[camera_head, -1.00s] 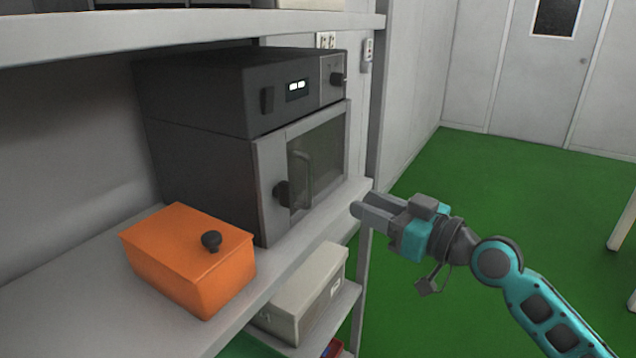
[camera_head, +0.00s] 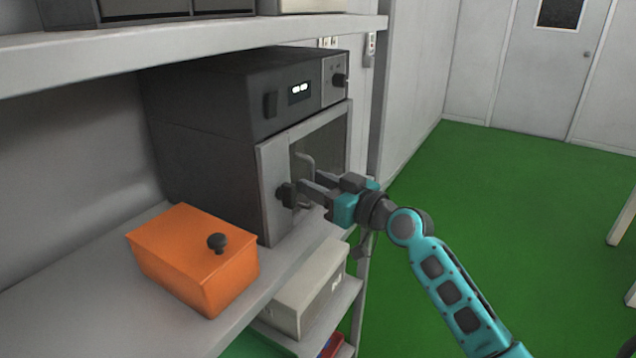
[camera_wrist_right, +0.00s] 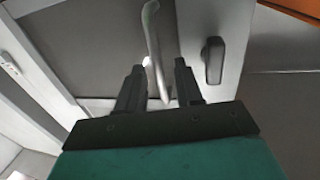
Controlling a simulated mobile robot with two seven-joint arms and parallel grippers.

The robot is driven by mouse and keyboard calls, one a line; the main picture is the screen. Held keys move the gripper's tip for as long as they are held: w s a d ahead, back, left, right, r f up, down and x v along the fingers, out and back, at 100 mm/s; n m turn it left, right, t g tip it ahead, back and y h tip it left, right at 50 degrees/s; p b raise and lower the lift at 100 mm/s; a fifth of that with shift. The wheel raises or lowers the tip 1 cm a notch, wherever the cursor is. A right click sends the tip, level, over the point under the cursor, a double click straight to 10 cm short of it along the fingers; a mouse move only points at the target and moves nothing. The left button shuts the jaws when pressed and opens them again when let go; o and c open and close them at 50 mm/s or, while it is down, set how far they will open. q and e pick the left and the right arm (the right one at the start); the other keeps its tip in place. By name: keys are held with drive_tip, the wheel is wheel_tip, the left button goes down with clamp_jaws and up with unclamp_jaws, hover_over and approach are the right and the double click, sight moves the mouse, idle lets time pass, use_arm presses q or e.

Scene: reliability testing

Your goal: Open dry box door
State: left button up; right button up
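The dry box (camera_head: 205,130) is a dark cabinet on the shelf, with a lit display on its upper part. Its door (camera_head: 272,195) has a light frame and a window, and looks shut. A curved handle (camera_head: 306,166) and a dark latch knob (camera_head: 286,195) are on the door. My right gripper (camera_head: 305,190) is at the door front by the handle. In the right wrist view, the handle (camera_wrist_right: 154,45) runs down between the two open fingers (camera_wrist_right: 155,80), and the knob (camera_wrist_right: 213,60) is to their right. I cannot tell whether the fingers touch the handle. My left gripper is not in view.
A pale box (camera_head: 305,290) is on the lower shelf. An upper shelf (camera_head: 200,40) overhangs. Green floor (camera_head: 500,210) is clear at right.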

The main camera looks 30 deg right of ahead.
clamp_jaws()
idle(0.3)
idle(1.2)
